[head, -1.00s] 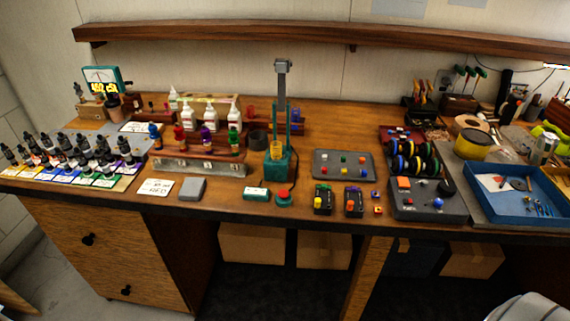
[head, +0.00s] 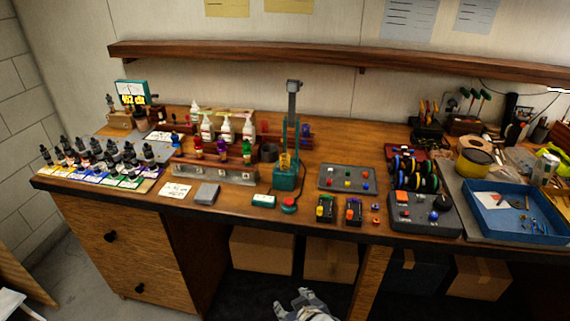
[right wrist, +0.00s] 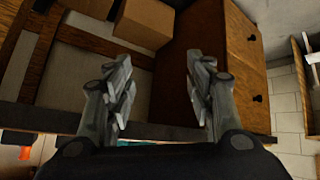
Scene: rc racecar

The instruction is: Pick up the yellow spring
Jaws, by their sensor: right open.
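The yellow spring (head: 285,162) appears as a small yellow coil in the teal press stand (head: 286,180), upright near the middle of the bench in the head view. Its lower end is hard to make out. My right gripper (head: 305,298) is at the bottom of the head view, in front of the bench and well below the spring. In the right wrist view the right gripper (right wrist: 160,85) has its two fingers wide apart with nothing between them. The spring does not show there. My left gripper is not in view.
The workbench (head: 240,203) has a teal box and red button in front of the stand. Bottles on a rack (head: 215,173) stand to its left, a grey tray (head: 347,179) to its right. A wooden shelf (head: 330,58) runs above. Drawers (right wrist: 215,65) and cardboard boxes lie below.

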